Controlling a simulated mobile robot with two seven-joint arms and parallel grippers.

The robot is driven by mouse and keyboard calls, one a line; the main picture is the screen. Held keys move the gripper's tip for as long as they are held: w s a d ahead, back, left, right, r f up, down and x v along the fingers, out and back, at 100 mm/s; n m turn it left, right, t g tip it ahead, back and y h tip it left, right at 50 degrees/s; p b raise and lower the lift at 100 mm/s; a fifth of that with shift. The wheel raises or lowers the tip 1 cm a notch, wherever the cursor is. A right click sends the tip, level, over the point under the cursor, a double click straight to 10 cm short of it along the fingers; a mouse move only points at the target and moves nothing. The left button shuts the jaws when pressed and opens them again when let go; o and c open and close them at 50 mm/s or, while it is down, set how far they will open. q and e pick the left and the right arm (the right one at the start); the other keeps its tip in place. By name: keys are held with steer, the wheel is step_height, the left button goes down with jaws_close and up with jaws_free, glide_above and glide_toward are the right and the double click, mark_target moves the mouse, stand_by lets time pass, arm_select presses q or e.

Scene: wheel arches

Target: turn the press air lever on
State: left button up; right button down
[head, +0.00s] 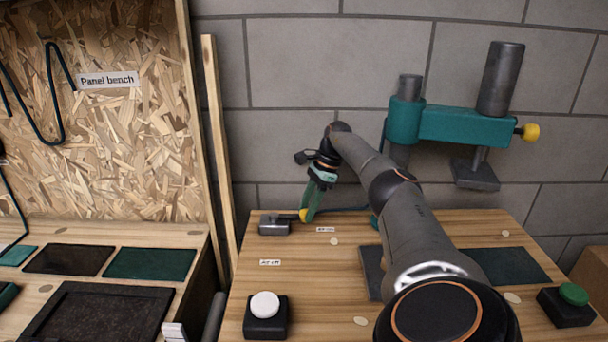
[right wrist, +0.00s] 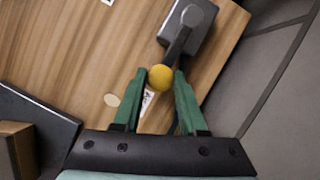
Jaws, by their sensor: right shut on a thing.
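The press air lever has a grey metal base (head: 275,225) at the back left corner of the press bench. Its dark arm points right in the head view and ends in a yellow knob (head: 303,216). My right gripper (head: 307,211) reaches down to it from above, shut on the knob. In the right wrist view the yellow knob (right wrist: 161,77) sits between the green fingertips, with the lever base (right wrist: 188,25) beyond. Two small labels, a rear one (head: 326,229) and a front one (head: 270,262), lie near the lever; their print is hard to read. My left gripper is out of view.
A teal press (head: 465,124) with a yellow knob stands at the back right. A white button (head: 265,304) and a green button (head: 573,293) sit at the bench front. Left is the panel bench with a chipboard back (head: 110,140). A wooden post (head: 218,150) rises beside the lever.

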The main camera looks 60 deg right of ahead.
steer(key=shift+c, duration=2.2)
jaws_free()
